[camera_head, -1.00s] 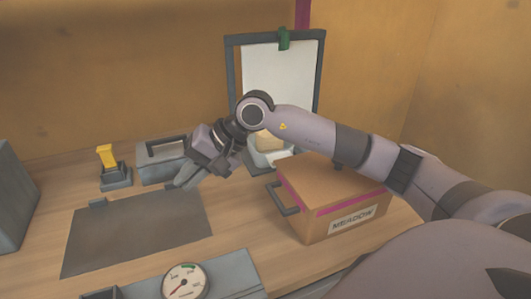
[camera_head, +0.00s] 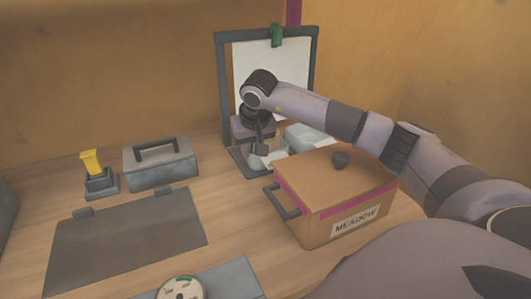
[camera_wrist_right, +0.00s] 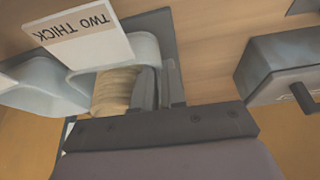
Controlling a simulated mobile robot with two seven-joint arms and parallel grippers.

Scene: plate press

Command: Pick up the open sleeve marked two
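The open sleeve marked two is a pale tray with a white card reading "TWO THICK" (camera_wrist_right: 84,38), upside down in the wrist view. Its rounded wall (camera_wrist_right: 146,47) surrounds a tan round stack (camera_wrist_right: 115,92). My right gripper (camera_wrist_right: 160,86) is at the sleeve's end, its dark fingers close together with the wall seeming to run between them. Whether they press on it is not clear. In the head view my right gripper (camera_head: 259,150) points down at the sleeve (camera_head: 276,157) and partly hides it. My left gripper is out of view.
A second pale sleeve (camera_head: 310,136) stands beside it. A brown box marked MEADOW (camera_head: 320,205) is close in front. A framed board (camera_head: 220,90) stands behind. A grey handled box (camera_head: 160,168), a yellow-topped stand (camera_head: 97,184) and a dark mat (camera_head: 125,240) lie left.

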